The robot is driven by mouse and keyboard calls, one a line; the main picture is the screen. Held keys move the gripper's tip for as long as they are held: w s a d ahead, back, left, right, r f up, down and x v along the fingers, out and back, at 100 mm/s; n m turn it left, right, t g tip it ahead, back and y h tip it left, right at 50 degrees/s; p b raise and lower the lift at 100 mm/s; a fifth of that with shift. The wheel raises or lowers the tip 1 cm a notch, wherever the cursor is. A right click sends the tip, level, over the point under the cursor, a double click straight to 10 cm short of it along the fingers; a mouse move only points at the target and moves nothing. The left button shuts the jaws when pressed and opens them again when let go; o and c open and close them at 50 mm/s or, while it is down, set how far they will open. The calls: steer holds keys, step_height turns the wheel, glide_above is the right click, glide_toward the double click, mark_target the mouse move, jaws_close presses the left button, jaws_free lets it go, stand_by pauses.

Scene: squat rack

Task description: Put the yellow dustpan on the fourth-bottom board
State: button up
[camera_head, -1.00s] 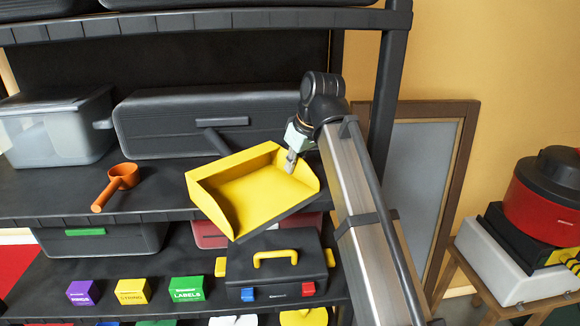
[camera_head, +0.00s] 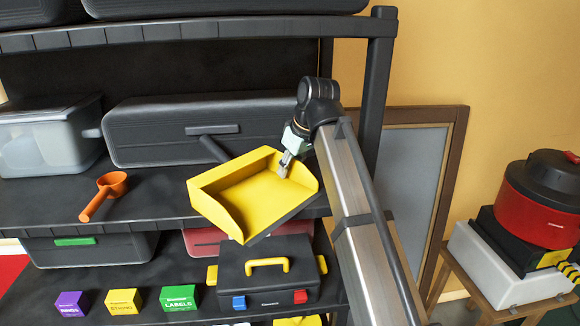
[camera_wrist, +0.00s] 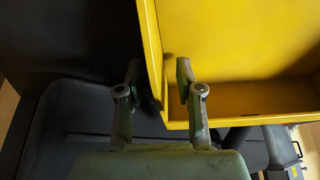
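The yellow dustpan (camera_head: 250,195) is in the air in front of the shelf, tilted, with its open tray facing up and toward me. Its dark handle (camera_head: 214,149) points to the back left. My gripper (camera_head: 287,165) is shut on the dustpan's right rear edge. In the wrist view, the fingers of my gripper (camera_wrist: 159,72) stand on either side of the yellow wall of the dustpan (camera_wrist: 240,100). The board at mid-height (camera_head: 150,205) runs behind the dustpan. Which board is the fourth from the bottom cannot be told, as the lowest boards are out of view.
The middle board bears a clear bin (camera_head: 45,140), a long black case (camera_head: 190,135) and an orange scoop (camera_head: 105,193), with bare room in front of the case. A black toolbox (camera_head: 268,275) sits below. A dark rack post (camera_head: 376,90) stands at right.

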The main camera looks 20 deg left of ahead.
steer(key=shift+r, duration=0.1)
steer(key=v, duration=0.7)
steer(key=shift+d+r, duration=0.1)
stand_by(0.4)
